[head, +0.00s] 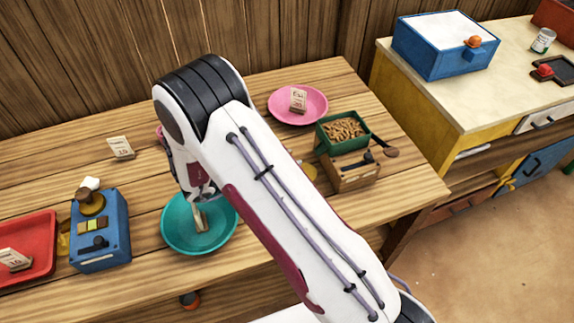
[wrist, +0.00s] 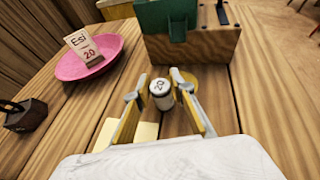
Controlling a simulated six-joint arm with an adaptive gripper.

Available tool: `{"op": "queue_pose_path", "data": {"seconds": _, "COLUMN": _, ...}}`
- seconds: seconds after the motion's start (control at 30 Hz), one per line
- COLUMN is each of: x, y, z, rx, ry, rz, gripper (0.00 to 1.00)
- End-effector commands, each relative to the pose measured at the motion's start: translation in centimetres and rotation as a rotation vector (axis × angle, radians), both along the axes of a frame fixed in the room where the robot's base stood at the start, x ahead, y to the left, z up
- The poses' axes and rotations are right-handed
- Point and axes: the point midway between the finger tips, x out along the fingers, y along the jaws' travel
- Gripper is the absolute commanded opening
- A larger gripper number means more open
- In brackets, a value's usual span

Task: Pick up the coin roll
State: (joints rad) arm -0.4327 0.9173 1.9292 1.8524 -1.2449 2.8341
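The coin roll (wrist: 160,94) is a small white cylinder marked 20, standing upright in the wrist view. It is between the two fingers of my gripper (wrist: 162,98), near their tips. The fingers are spread, one on each side of the roll, and a narrow gap seems to show on the right. Whether either finger touches it I cannot tell. The coin roll does not show there; my arm hides part of the table.
A wooden box (wrist: 192,48) with a green tray stands just beyond the roll. A pink plate (wrist: 108,45) with a price card is to its left. In the head view are a teal bowl (head: 171,236), a blue scale box (head: 115,240) and a red tray (head: 38,232).

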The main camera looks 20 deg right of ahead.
Motion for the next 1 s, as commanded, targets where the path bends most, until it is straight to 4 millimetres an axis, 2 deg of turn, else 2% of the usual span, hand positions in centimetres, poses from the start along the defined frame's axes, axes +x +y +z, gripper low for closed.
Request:
{"op": "queue_pose_path", "data": {"seconds": 0.03, "x": 0.0, "y": 0.0, "z": 0.0, "rx": 0.000, "ry": 0.000, "rz": 0.000, "gripper": 0.06}}
{"op": "queue_pose_path", "data": {"seconds": 0.07, "x": 0.0, "y": 0.0, "z": 0.0, "rx": 0.000, "ry": 0.000, "rz": 0.000, "gripper": 0.00}}
{"op": "queue_pose_path", "data": {"seconds": 0.57, "x": 0.0, "y": 0.0, "z": 0.4, "rx": -0.001, "ry": -0.001, "rz": 0.000, "gripper": 0.00}}
{"op": "queue_pose_path", "data": {"seconds": 0.77, "x": 0.0, "y": 0.0, "z": 1.7, "rx": 0.000, "ry": -0.002, "rz": -0.001, "gripper": 0.00}}
{"op": "queue_pose_path", "data": {"seconds": 1.0, "x": 0.1, "y": 0.0, "z": 4.4, "rx": 0.000, "ry": -0.004, "rz": -0.001, "gripper": 0.00}}
